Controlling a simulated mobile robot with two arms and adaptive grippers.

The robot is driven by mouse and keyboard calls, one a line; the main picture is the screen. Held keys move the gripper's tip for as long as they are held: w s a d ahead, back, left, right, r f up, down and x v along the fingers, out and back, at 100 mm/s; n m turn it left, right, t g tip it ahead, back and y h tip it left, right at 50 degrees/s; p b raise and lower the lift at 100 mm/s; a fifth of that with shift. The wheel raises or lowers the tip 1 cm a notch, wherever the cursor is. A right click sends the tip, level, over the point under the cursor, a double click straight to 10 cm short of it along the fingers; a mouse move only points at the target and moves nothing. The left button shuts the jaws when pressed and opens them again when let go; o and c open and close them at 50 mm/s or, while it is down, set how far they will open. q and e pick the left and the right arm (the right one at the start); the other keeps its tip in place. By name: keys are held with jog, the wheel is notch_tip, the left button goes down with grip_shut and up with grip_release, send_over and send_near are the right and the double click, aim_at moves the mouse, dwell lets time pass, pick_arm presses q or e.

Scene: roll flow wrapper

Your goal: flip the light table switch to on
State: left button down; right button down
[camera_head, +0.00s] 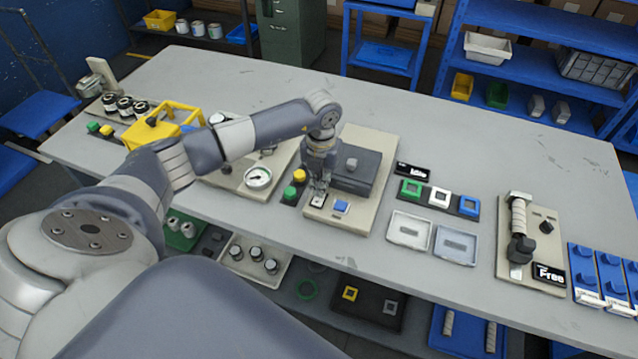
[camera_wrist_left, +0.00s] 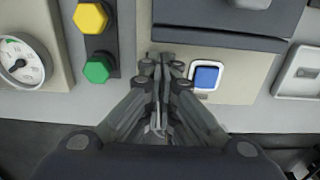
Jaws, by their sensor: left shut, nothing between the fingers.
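My left gripper (camera_head: 319,188) is shut and empty, pointing down at the front of a beige panel (camera_head: 322,217) that carries a dark grey box (camera_head: 358,172). In the left wrist view the closed fingertips (camera_wrist_left: 161,64) are just left of a blue square button in a white frame (camera_wrist_left: 206,77). That blue button also shows in the head view (camera_head: 341,207). A small black-and-white plate (camera_head: 317,201), which may be the switch, lies right under the fingertips. The fingers hide most of it, so its position and any contact cannot be told. My right gripper is not in view.
A green button (camera_head: 290,192) and a yellow button (camera_head: 299,176) stand left of the panel, beside a round gauge (camera_head: 258,177). Right of it are a row of square buttons (camera_head: 440,197) and two shallow trays (camera_head: 409,231). The grey table (camera_head: 480,145) is bare behind these.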

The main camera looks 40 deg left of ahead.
pick_arm(q)
jog(key=shift+r+p, duration=1.5)
jog(key=shift+r, duration=1.1)
